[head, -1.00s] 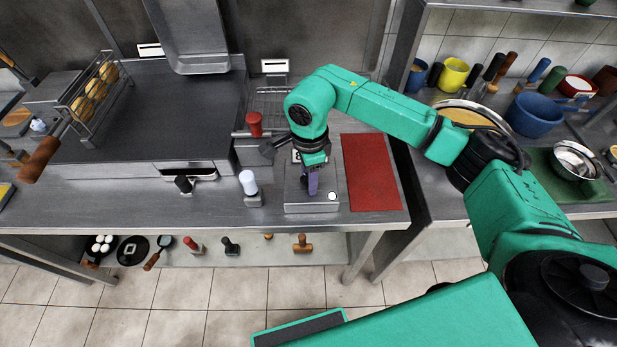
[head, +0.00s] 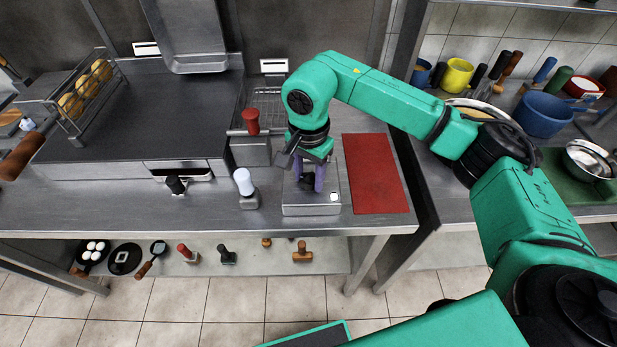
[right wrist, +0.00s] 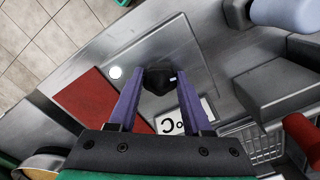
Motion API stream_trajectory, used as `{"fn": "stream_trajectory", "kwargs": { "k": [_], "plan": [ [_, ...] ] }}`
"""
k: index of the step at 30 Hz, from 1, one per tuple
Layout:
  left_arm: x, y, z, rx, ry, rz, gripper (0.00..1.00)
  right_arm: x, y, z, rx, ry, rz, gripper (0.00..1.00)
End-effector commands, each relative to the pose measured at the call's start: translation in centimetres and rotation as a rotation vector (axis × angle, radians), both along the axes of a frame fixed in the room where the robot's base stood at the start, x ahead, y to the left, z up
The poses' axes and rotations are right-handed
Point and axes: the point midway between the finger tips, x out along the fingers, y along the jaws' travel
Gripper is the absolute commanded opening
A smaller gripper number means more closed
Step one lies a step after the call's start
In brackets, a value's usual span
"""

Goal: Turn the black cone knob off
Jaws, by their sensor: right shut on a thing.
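The black cone knob (right wrist: 159,78) sits on top of a flat steel box (head: 322,207). In the right wrist view it stands between the tips of my two purple fingers. My right gripper (head: 311,183) points down over the box and is shut on the knob, which shows in the head view only as a dark shape between the fingers. A white display panel with black marks (right wrist: 186,117) and a round white button (right wrist: 115,72) are also on the box. My left gripper is not in view.
A red mat (head: 374,173) lies right of the box. To its left are a white-topped handle (head: 244,182), a black knob (head: 176,185) on the griddle front and a red-handled basket (head: 251,121). The griddle (head: 140,115) fills the left.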

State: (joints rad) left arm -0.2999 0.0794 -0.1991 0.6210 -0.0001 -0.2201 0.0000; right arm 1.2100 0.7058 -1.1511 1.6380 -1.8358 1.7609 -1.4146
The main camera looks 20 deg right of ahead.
Motion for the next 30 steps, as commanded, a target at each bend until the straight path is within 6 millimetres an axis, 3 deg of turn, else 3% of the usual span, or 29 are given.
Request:
{"fn": "stream_trajectory", "kwargs": {
  "k": [6,10,19,26,30],
  "plan": [
    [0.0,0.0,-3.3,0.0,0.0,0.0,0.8,0.0,0.0,-0.8,-0.001,-0.001,0.389,0.0],
    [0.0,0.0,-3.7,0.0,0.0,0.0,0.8,0.0,0.0,-0.4,-0.001,0.002,0.544,0.0],
    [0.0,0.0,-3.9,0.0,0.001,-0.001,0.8,-0.1,0.0,-0.5,-0.001,0.005,0.595,0.0],
    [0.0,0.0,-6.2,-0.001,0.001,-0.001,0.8,-0.1,0.0,-0.8,0.0,0.006,1.07,0.0],
    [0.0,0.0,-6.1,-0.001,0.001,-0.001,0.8,-0.2,0.0,-0.5,0.0,0.007,1.165,0.0]
  ]
}}
